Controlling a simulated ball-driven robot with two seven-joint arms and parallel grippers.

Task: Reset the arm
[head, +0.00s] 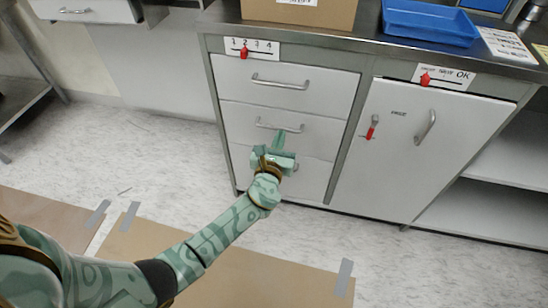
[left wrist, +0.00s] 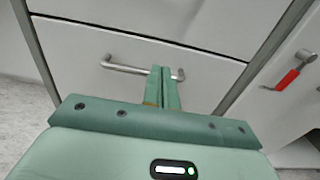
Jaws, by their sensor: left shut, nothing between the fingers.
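My left gripper (head: 280,140) reaches out in front of the white drawer cabinet (head: 291,100). In the left wrist view the two green fingers (left wrist: 161,88) are together, with nothing between them. They overlap the metal bar handle (left wrist: 123,67) of a drawer; I cannot tell whether they touch it. The drawers look closed. My right gripper is not in view.
A cupboard door (head: 388,160) with a red latch (head: 372,127) stands right of the drawers. The counter holds a cardboard box (head: 300,12) and a blue tray (head: 428,22). Open shelves (head: 490,162) are at the far right. Taped brown sheets (head: 240,275) lie on the floor.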

